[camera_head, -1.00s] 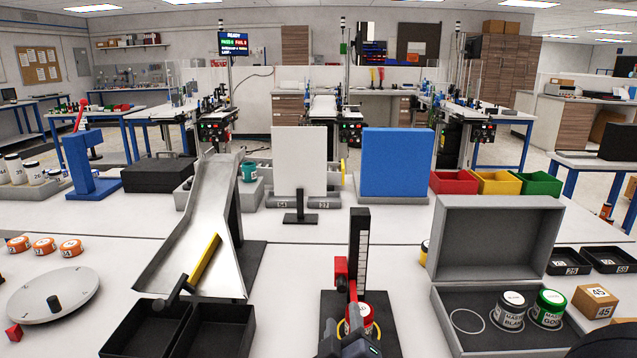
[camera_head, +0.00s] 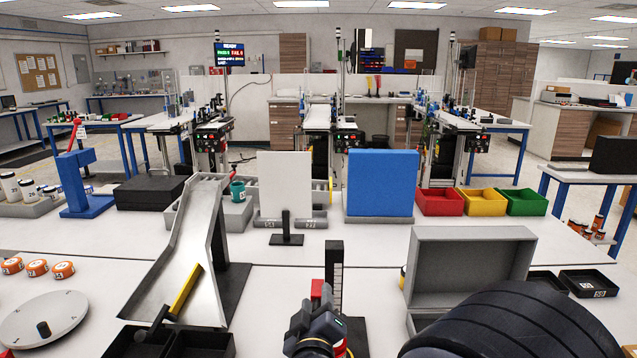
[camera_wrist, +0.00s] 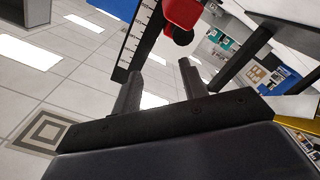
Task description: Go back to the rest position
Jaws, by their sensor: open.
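My gripper (camera_head: 312,318) is in the lower middle of the head view, beside the black gauge post (camera_head: 334,272) with its white scale and red slider (camera_head: 317,290). In the wrist view my gripper (camera_wrist: 160,88) shows two fingers spread apart with nothing between them. The post (camera_wrist: 138,42) and the red slider (camera_wrist: 183,14) are beyond the fingertips there; I cannot tell how close. A red-and-white round part (camera_head: 342,348) shows only in a sliver behind my gripper. My dark arm link covers the lower right of the head view.
A metal chute (camera_head: 190,250) with a yellow bar and black bins (camera_head: 200,345) is at left. A turntable (camera_head: 45,318) is far left. Blue (camera_head: 381,183) and white (camera_head: 285,185) panels stand behind.

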